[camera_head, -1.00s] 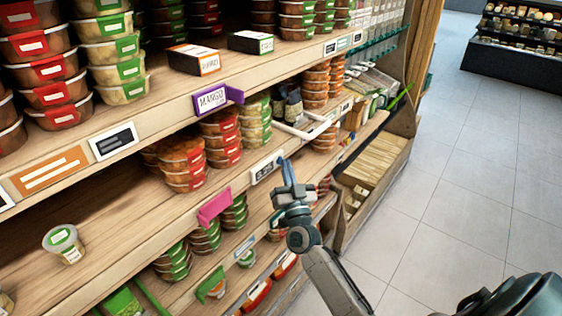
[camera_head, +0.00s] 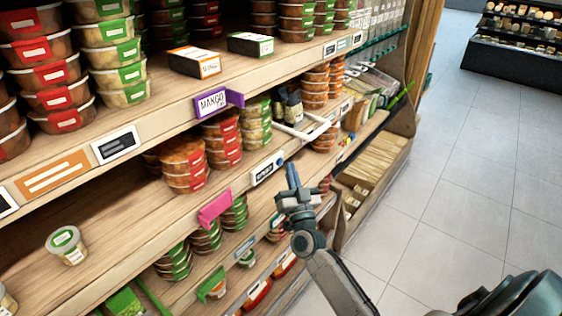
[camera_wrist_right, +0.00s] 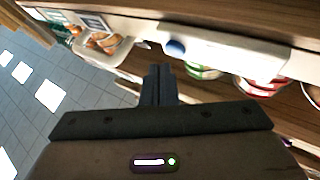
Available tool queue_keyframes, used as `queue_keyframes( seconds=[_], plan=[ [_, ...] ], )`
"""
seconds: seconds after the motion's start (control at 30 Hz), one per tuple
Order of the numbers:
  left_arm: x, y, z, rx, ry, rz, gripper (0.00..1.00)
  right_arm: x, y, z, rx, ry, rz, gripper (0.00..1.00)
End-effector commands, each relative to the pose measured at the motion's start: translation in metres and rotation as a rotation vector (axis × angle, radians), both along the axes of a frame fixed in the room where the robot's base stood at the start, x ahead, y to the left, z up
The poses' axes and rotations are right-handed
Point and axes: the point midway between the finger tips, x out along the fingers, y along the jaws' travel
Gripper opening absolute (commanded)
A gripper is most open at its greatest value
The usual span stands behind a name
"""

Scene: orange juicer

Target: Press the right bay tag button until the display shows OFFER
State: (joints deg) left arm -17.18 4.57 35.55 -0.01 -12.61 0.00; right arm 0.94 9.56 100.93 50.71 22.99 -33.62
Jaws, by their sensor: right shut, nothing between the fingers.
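The right bay tag (camera_head: 268,168) is a white label with a dark-framed display on the middle shelf's front edge. Its display carries a short dark word, too small to read surely. A round blue button (camera_head: 280,161) sits at the tag's right end; the button also shows in the right wrist view (camera_wrist_right: 175,47). My right gripper (camera_head: 292,176) is shut and empty, its fingertips just right of and below the button. In the right wrist view the closed fingers (camera_wrist_right: 158,84) point toward the tag, with a visible gap to the button. My left gripper is not in view.
Stacked tubs (camera_head: 184,164) fill the shelves. A purple MANGO sign (camera_head: 212,102) and a pink sign (camera_head: 215,207) stick out from shelf edges. A white-framed tray (camera_head: 305,128) juts out above the tag. A lone cup (camera_head: 66,245) stands at left. Open floor (camera_head: 460,190) lies right.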

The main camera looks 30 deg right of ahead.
Motion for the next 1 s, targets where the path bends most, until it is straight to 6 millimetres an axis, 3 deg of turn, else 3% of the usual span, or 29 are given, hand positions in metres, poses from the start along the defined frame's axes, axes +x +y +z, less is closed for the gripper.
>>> queue_keyframes(
  seconds=[0.23, 0.7, 1.0],
  plan=[
    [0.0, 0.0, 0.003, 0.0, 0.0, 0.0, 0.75, -0.004, -0.002, 0.001, -0.001, 0.0, 0.0, 0.0],
    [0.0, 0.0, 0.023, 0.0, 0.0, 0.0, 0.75, -0.044, -0.018, 0.001, -0.001, 0.0, 0.0, 0.0],
    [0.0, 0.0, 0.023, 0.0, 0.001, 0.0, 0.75, -0.046, -0.019, 0.0, 0.0, -0.001, 0.0, 0.0]
  ],
)
